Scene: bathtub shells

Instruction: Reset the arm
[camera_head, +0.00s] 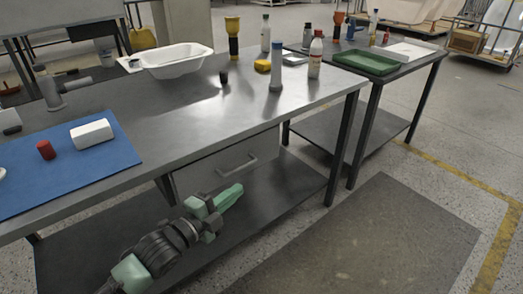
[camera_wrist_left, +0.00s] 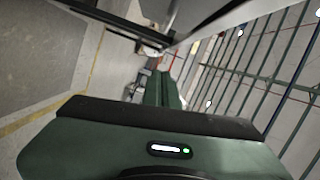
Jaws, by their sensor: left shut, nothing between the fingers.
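My left gripper (camera_head: 230,197) comes in from the lower left of the head view, with green fingers and a dark wrist. It is in front of the metal workbench (camera_head: 190,112), below its top and near the drawer (camera_head: 228,165). The fingers are together with nothing between them. In the left wrist view the green fingers (camera_wrist_left: 163,90) point away from the camera, closed. My right gripper is not in view.
On the workbench are a white basin (camera_head: 172,62), a blue mat (camera_head: 60,165) with a white block (camera_head: 92,133) and a red cylinder (camera_head: 46,150), and several bottles. A second table holds a green tray (camera_head: 366,62).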

